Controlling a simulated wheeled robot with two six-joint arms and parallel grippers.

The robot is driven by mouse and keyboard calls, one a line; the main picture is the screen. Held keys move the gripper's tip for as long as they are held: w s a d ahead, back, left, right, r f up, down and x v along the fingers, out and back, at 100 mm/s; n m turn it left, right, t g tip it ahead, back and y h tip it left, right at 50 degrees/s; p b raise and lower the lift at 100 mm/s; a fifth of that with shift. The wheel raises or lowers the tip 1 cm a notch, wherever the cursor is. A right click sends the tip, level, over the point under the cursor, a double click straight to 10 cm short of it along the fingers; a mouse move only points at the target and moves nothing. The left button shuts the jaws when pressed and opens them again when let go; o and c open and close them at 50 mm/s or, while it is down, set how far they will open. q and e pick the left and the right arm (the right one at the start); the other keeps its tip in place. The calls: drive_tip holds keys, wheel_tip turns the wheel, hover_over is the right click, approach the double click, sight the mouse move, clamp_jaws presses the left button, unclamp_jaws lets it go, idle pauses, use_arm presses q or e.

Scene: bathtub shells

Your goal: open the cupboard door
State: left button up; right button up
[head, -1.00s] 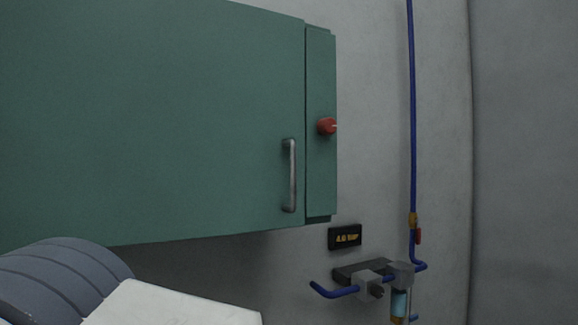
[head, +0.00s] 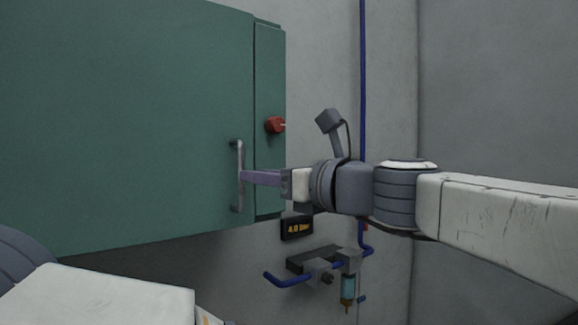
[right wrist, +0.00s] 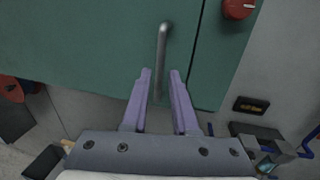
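The green cupboard door (head: 120,120) is shut, flush with the narrow frame strip at its right. Its vertical metal handle (head: 236,200) stands near the door's right edge; it also shows in the right wrist view (right wrist: 163,45). My right gripper (head: 246,177) comes in from the right at the handle. In the right wrist view its two purple fingers (right wrist: 160,75) are apart, with the lower part of the handle between them. I cannot tell whether they touch it. My left gripper is not in view; only part of my left arm shows at the lower left.
A red knob (head: 274,125) sits on the strip right of the door. Below are a small display (head: 297,228) and a valve fitting with blue pipe (head: 288,279) on the grey wall. A blue pipe (head: 363,80) runs up the wall behind my right arm.

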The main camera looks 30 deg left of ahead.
sight(242, 202)
drive_tip(key=a+p, duration=0.1)
drive_tip(key=a, duration=0.1)
drive_tip(key=w+a, duration=0.1)
drive_tip(key=a, duration=0.2)
drive_tip(key=shift+a+p, duration=0.1)
drive_tip(key=shift+p, duration=0.25)
clamp_jaws()
idle(1.1)
